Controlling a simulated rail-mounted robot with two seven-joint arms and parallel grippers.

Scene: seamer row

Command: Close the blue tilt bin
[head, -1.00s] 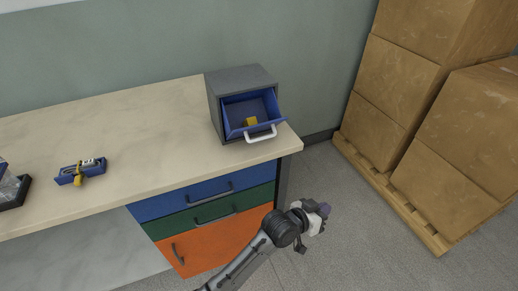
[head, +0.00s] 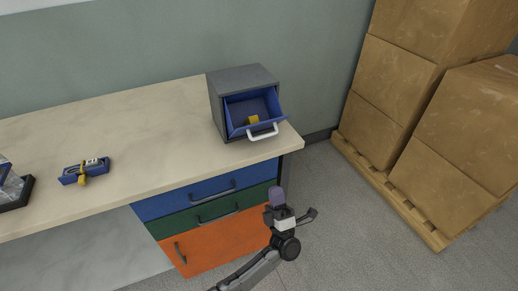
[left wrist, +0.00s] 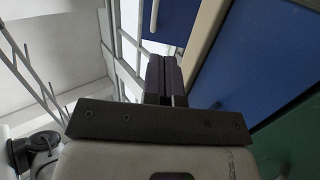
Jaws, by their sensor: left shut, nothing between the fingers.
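The blue tilt bin (head: 268,107) sits in a grey housing (head: 243,80) on the right end of the worktop. Its front is tipped out, so it stands open, with a white handle (head: 263,132) on the front and a yellow piece (head: 253,119) inside. My left gripper (head: 277,194) is below and in front of the bin, past the worktop's front edge, pointing up and apart from it. Its purple fingers also show in the left wrist view (left wrist: 164,75), together and empty. My right gripper is not in view.
Under the worktop (head: 130,135) are a blue drawer (head: 190,196), a green drawer (head: 200,219) and an orange door (head: 215,246). A small blue object with a yellow band (head: 85,171) lies at left. Stacked cartons (head: 400,75) stand on a pallet (head: 385,195) at right.

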